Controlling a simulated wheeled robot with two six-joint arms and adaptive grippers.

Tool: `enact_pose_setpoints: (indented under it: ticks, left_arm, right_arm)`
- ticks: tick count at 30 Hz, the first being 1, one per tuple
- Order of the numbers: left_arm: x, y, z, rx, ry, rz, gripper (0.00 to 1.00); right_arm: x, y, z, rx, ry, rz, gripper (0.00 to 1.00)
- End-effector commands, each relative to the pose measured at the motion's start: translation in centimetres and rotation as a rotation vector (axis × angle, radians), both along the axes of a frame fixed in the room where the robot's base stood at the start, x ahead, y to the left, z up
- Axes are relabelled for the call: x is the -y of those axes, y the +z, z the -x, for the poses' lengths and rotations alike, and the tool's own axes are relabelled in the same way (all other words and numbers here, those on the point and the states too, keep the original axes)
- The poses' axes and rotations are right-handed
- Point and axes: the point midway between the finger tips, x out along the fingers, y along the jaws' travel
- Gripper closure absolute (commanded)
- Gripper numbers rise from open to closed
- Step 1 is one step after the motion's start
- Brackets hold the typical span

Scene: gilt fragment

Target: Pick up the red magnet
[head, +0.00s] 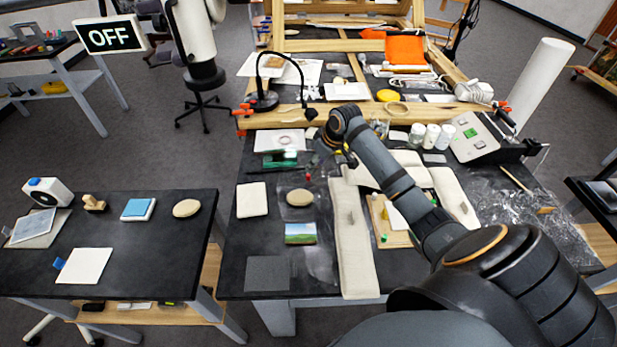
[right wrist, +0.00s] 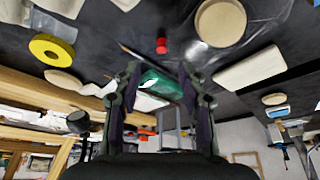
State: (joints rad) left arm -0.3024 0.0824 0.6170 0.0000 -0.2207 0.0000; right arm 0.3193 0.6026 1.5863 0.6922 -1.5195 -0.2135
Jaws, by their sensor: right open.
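The red magnet (head: 308,177) is a tiny red piece on the black table, just behind a round beige disc. It also shows in the right wrist view (right wrist: 162,45), standing on the dark surface beyond the fingertips. My right gripper (head: 328,152) reaches in low over the table, a little behind and to the right of the magnet. In the right wrist view its two fingers (right wrist: 160,78) are apart with nothing held. The magnet appears in line with the gap, clear of both fingers. My left gripper is not in view.
A green object (head: 284,158) lies left of my right gripper. The round beige disc (head: 299,197), a pale pad (head: 252,199) and a landscape picture (head: 300,233) lie nearby. A long beige cushion (head: 352,240) runs to the right. A black lamp (head: 265,98) stands behind.

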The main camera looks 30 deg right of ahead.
Motion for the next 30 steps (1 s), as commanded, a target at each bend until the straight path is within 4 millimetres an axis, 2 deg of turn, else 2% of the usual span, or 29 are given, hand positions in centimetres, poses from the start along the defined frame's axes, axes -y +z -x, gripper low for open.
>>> enact_pose_setpoints:
  ticks: [4,11,15,18,26,30]
  left_arm:
    - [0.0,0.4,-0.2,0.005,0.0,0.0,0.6]
    - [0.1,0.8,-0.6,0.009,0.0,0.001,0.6]
    - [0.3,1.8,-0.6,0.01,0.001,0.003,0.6]
    - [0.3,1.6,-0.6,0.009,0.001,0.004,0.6]
    - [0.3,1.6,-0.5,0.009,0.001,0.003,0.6]
    - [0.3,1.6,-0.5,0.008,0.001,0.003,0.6]
  right_arm:
    - [-0.2,-1.8,-0.8,0.0,-0.001,-0.002,0.59]
    - [-0.4,-2.7,-1.2,-0.001,-0.001,-0.001,0.59]
    - [-0.9,-4.8,-2.3,-0.003,0.0,-0.004,0.59]
    - [-0.9,-6.3,-2.7,-0.002,-0.001,-0.002,0.59]
    - [-0.9,-6.9,-3.0,0.0,0.001,0.001,0.59]
    - [-0.9,-6.9,-2.9,0.0,0.001,0.001,0.75]
